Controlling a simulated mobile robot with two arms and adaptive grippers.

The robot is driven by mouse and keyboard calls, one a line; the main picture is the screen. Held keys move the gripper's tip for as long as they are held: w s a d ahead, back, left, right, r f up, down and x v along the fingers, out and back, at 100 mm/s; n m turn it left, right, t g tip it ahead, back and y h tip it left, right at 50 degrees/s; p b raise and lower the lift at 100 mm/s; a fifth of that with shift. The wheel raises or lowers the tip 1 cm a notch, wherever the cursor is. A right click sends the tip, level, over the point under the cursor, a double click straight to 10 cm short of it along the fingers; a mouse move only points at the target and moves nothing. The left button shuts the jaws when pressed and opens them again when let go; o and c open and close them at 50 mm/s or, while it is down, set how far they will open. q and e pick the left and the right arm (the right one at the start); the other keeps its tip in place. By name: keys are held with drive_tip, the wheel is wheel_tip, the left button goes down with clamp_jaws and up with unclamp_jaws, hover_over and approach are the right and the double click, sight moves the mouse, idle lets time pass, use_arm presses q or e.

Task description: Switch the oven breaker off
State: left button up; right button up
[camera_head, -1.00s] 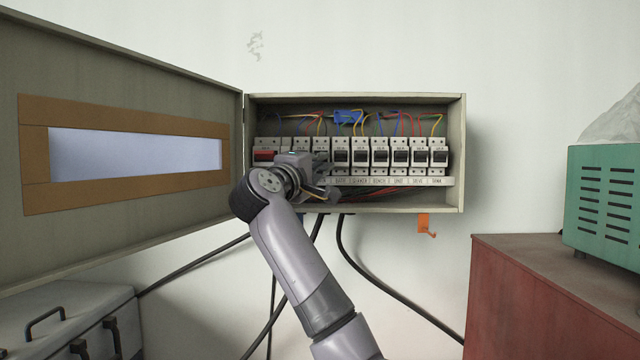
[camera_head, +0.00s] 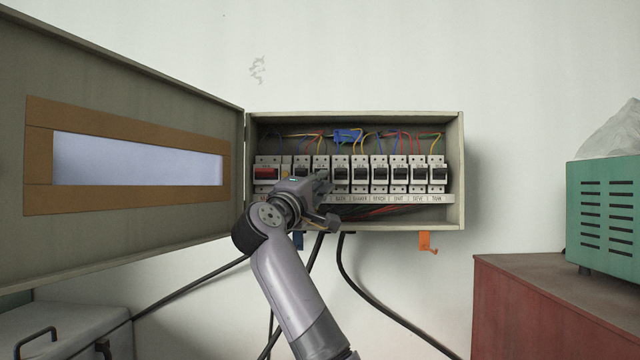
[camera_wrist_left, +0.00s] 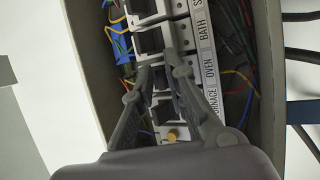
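The oven breaker (camera_head: 320,162) is in the row inside the open breaker box, just left of the one labelled BATH. Its lower part is hidden by my left gripper (camera_head: 327,200), which comes up from below left. In the left wrist view the OVEN label (camera_wrist_left: 209,73) is readable on the white strip. There my left gripper (camera_wrist_left: 163,72) is open, its two fingertips apart in front of the oven breaker (camera_wrist_left: 160,82). I cannot tell whether they touch it, nor which way its switch stands. My right gripper is not in view.
Neighbouring breakers, BATH (camera_head: 340,173) and others, stand close on both sides. The box door (camera_head: 130,115) is swung open to the left. Loose wires (camera_head: 390,209) run below the label strip. A red cabinet (camera_head: 560,315) with a green unit (camera_head: 603,215) stands at the right.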

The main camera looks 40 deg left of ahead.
use_arm(q)
drive_tip(key=shift+o, duration=1.4)
drive_tip(key=shift+s, duration=0.1)
drive_tip(key=v, duration=1.2)
